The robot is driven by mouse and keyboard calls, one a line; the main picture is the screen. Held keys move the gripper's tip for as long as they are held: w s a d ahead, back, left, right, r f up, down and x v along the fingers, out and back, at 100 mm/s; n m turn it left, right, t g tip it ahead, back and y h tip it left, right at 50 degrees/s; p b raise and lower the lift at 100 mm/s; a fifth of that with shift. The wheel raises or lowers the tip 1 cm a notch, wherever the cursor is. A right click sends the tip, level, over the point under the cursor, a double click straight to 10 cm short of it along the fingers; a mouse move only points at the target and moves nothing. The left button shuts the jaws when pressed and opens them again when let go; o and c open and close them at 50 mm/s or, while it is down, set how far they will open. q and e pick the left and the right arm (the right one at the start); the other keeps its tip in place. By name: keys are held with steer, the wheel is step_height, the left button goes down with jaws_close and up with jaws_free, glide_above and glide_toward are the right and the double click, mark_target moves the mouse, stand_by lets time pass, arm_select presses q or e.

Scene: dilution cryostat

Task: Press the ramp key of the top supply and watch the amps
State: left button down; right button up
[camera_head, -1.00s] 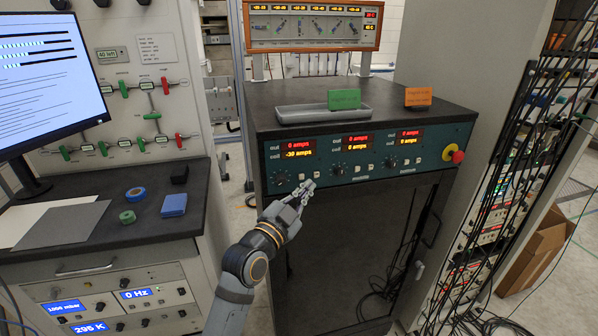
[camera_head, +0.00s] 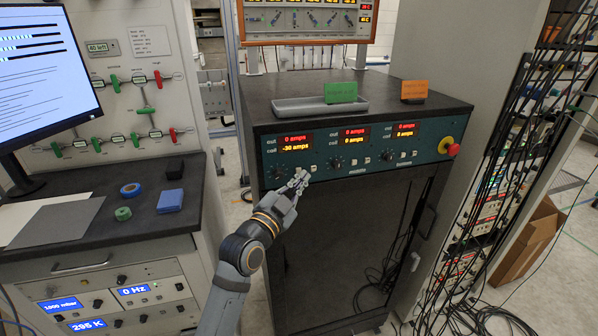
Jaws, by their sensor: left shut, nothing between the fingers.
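The dark teal supply panel (camera_head: 345,178) has three sections side by side, with red and yellow readouts. The left section's out readout (camera_head: 295,138) shows 0 amps. Its coil readout (camera_head: 295,148) shows about -36 amps, the last digit hard to read. Below are a round knob (camera_head: 279,172) and a small pale key (camera_head: 313,168). Contact cannot be told. My right gripper is not in view.
A red stop knob (camera_head: 453,150) sits at the panel's right end. A grey tray (camera_head: 298,105), a green card (camera_head: 341,92) and an orange card (camera_head: 414,89) are on the cabinet top. Black cables (camera_head: 500,170) hang on the right rack.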

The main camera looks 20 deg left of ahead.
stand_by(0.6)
arm_select(q)
steer(key=shift+w+a, duration=0.25)
steer(key=shift+w, duration=0.15)
steer(key=shift+w+a, duration=0.2)
steer(key=shift+w, duration=0.1)
stand_by(0.7)
steer(key=shift+s, duration=0.1)
steer(key=shift+s+d, duration=0.45)
steer(key=shift+s, duration=0.15)
steer(key=s+d+b, duration=0.1)
steer(key=s+d, duration=0.1)
steer(key=s+b, duration=0.1)
steer(key=s, duration=0.1)
steer(key=shift+d+f+b, duration=0.15)
steer(key=shift+d+b, duration=0.2)
steer(key=shift+d, duration=0.05)
